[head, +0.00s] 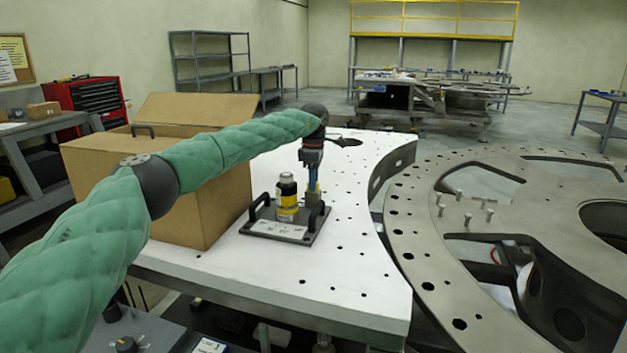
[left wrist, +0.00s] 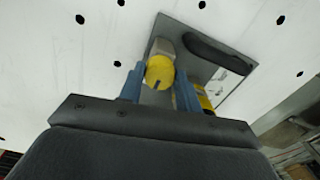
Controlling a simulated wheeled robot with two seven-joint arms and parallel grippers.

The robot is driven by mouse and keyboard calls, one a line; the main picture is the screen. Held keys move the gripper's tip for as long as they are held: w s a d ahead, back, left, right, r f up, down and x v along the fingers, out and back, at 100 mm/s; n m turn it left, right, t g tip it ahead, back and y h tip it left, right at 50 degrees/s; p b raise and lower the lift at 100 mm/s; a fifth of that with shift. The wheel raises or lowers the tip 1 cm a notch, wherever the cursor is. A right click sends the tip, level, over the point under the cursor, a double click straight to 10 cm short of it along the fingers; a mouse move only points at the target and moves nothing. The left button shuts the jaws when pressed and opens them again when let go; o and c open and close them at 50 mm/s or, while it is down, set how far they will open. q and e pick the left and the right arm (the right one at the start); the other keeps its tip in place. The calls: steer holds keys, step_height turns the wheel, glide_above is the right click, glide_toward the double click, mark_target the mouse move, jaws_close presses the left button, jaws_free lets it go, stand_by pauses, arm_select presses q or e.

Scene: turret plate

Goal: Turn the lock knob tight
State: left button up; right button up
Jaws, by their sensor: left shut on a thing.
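The lock knob (left wrist: 160,72) is a round yellow cap on the grey fixture plate, seen from above in the left wrist view. My left gripper (left wrist: 159,86) reaches down over it, with its blue fingers on either side, shut on the knob. In the head view my left gripper (head: 313,187) points down at the right part of the fixture plate (head: 281,233), and its fingers hide most of the knob. A black and yellow cylinder (head: 287,198) stands upright on the plate beside the gripper. My right gripper is not in view.
The plate has black handles (head: 256,212) and lies on a white table (head: 350,240) with holes. An open cardboard box (head: 215,200) stands close on the left. A large grey ring (head: 425,240) with upright pins lies to the right. The white top in front is clear.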

arm_select(q)
steer(key=shift+r, duration=0.1)
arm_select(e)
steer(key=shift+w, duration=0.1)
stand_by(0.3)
arm_select(q)
steer(key=o, duration=1)
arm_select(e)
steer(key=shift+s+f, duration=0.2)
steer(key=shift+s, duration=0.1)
arm_select(q)
steer(key=shift+r, duration=0.5)
step_height(320, 180, up, 6)
steer(key=shift+w+f+b, duration=0.1)
steer(key=shift+b, duration=0.6)
steer(key=shift+r, duration=0.45)
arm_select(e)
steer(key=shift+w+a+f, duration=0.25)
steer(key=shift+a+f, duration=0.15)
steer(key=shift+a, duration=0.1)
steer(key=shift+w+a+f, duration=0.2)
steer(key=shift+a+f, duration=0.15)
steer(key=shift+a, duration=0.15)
